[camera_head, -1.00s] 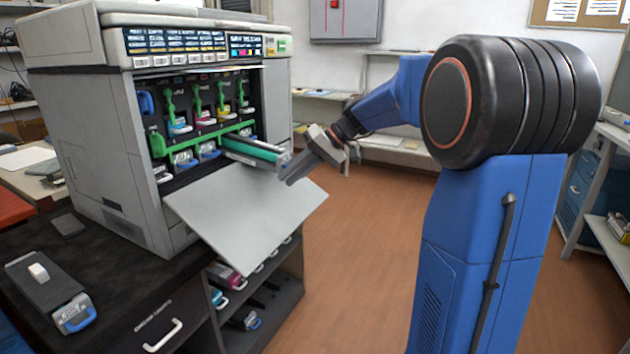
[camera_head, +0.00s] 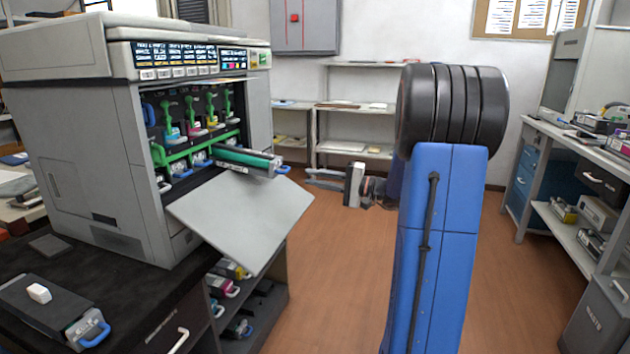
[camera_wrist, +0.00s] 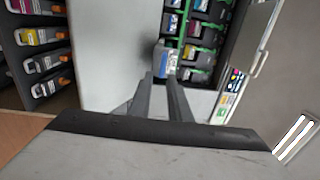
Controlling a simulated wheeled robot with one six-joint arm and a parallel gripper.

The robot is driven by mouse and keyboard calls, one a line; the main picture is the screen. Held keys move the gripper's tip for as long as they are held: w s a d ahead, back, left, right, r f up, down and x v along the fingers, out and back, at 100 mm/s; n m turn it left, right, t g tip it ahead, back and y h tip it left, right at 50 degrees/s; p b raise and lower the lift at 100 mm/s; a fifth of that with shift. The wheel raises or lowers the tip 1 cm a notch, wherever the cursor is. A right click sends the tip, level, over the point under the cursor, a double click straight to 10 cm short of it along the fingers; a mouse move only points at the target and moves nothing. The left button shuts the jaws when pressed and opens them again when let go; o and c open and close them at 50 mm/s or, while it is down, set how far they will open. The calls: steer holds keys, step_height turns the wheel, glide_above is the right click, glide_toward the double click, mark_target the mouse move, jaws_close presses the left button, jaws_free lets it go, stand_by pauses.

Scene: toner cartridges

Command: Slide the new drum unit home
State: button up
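The drum unit (camera_head: 245,160), a long unit with a green drum and a blue handle at its outer end, sticks partway out of the printer's (camera_head: 75,150) open front. In the wrist view its end (camera_wrist: 165,62) shows just beyond my fingertips. My gripper (camera_head: 308,179) is right of the handle, pointing at the printer, with a small gap between them in the head view. Its two fingers are apart with nothing between them, as the wrist view (camera_wrist: 162,78) also shows. The drum unit's inner end is hidden inside the printer.
The printer's front cover (camera_head: 245,212) hangs open below the drum unit. Green levers and several cartridges fill the bay. Another unit (camera_head: 50,305) lies on the black cabinet top. Spare cartridges sit on shelves (camera_head: 262,318) below. Open floor lies right of the cabinet.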

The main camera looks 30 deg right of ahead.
mark_target(288, 171)
steer(key=shift+r+x, duration=0.15)
steer(key=shift+x, duration=2.15)
steer(key=shift+r+x, duration=0.15)
steer(key=shift+x, duration=2.15)
steer(key=shift+c, duration=0.5)
jaws_close()
